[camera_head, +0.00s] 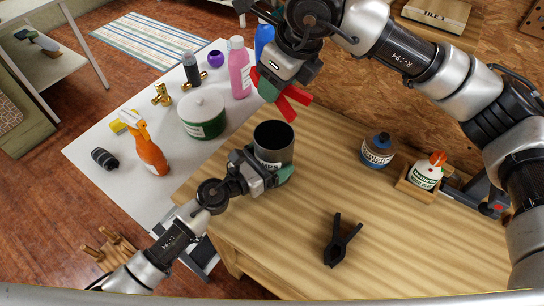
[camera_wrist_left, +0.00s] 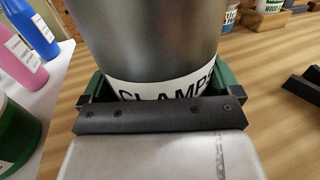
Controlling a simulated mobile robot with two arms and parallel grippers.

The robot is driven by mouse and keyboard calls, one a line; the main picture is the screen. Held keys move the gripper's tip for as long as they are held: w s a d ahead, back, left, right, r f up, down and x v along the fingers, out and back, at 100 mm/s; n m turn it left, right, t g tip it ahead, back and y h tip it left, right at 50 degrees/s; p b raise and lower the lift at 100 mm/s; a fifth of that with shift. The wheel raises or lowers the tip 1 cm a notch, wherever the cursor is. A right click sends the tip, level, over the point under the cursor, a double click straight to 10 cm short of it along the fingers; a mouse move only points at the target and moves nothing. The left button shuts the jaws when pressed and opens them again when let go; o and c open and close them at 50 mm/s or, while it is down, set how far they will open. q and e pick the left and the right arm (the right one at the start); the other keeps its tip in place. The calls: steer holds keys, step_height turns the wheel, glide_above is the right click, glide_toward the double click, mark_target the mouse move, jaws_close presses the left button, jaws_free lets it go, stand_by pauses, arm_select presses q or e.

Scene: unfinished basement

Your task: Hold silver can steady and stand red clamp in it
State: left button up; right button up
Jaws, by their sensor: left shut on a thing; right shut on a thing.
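The silver can (camera_head: 273,139) stands upright near the left edge of the wooden table, its dark mouth open upward. My left gripper (camera_head: 276,174) is shut around the lower part of the can. In the left wrist view the can (camera_wrist_left: 150,40) fills the space between the green fingers, with a white "CLAMPS" label. The red clamp (camera_head: 290,104) is in my right gripper (camera_head: 268,90), above and just behind the can, tilted, with its red ends pointing to the lower right. The clamp is apart from the can's mouth in the picture; part of it is hidden by the gripper.
A black clamp (camera_head: 341,240) lies on the wooden table (camera_head: 290,230) in front. A brown-blue bottle (camera_head: 378,150) and a white glue bottle (camera_head: 428,171) stand to the right. The white table (camera_head: 110,196) at left holds a green-and-white canister (camera_head: 203,115), an orange spray bottle (camera_head: 150,152) and a pink bottle (camera_head: 239,70).

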step_height(320, 180, down, 8)
steer(key=shift+f, duration=0.15)
stand_by(0.8)
steer(key=o, duration=1)
steer(key=v, duration=1.2)
steer(key=shift+c, duration=0.2)
